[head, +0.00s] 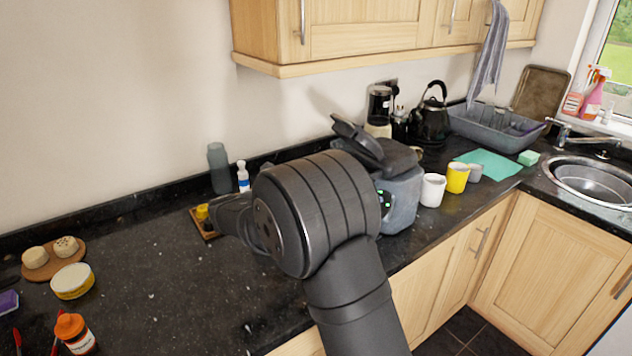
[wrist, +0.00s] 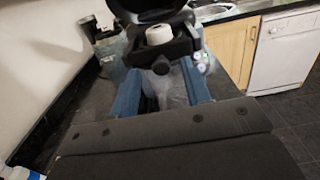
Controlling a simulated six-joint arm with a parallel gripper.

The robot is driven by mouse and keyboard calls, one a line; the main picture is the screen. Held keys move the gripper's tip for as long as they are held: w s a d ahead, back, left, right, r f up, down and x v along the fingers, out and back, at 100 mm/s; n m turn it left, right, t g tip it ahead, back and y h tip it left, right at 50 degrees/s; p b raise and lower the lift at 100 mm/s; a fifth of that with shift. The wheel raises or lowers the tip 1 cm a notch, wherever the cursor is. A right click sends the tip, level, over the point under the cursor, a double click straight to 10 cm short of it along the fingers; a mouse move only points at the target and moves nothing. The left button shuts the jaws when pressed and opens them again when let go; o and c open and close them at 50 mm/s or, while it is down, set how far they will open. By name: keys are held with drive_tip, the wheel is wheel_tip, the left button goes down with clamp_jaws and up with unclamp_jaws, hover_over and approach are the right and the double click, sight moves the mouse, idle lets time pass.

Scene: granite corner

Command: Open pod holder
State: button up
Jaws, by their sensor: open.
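The grey coffee machine (head: 404,200) stands on the dark counter, partly hidden behind my arm in the head view. Its dark lid (head: 357,138) is tilted up. In the wrist view the machine's dark pod holder area (wrist: 178,48) lies ahead, with a round white piece (wrist: 159,35) in it under the raised lid (wrist: 148,6). A dark knob-like part shows below it. My gripper (wrist: 160,82) is open, its two blue fingers pointing at the front of the machine, one on each side of the grey body. Nothing is held. My arm hides the fingers in the head view.
White, yellow and grey mugs (head: 456,179) stand right of the machine. A kettle (head: 431,118) and dish rack (head: 492,128) are behind. A small wooden tray (head: 207,230), a bottle (head: 243,177) and a jar (head: 219,168) are left. The left counter middle is clear.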

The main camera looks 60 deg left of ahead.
drive_tip(key=shift+w, duration=1.15)
clamp_jaws()
drive_tip(key=s, duration=0.8)
unclamp_jaws()
